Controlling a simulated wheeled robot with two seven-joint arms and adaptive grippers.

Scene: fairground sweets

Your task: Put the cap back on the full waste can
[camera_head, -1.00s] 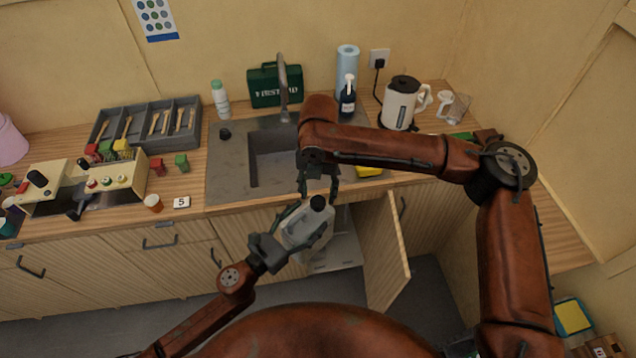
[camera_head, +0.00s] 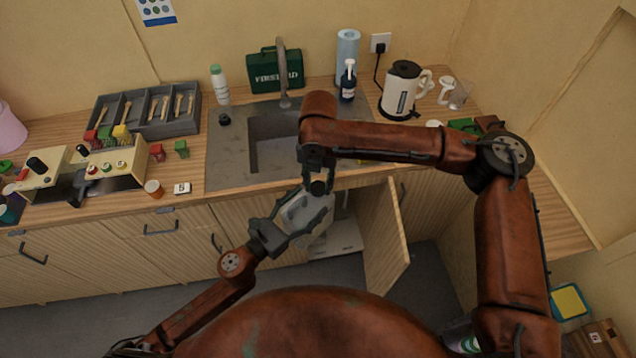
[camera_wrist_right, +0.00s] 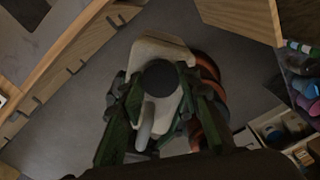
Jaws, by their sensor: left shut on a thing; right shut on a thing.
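The waste can (camera_head: 300,213) is a pale, whitish container in front of the open cupboard under the sink. It is tilted in the head view, and my left gripper (camera_head: 303,210) is shut around its body. The black round cap (camera_head: 319,188) is at the can's top end. My right gripper (camera_head: 317,178) comes down from above and is shut on the cap. In the right wrist view the cap (camera_wrist_right: 159,79) lies between the fingers, over the can (camera_wrist_right: 158,47) with its pale handle. Whether the cap is seated on the neck or just above it cannot be told.
The cupboard door (camera_head: 383,235) stands open to the right of the can. The sink (camera_head: 270,140) and worktop edge are behind my grippers. A small dark round piece (camera_head: 224,119) lies left of the basin. A kettle (camera_head: 401,92) and soap bottle (camera_head: 348,82) stand farther back.

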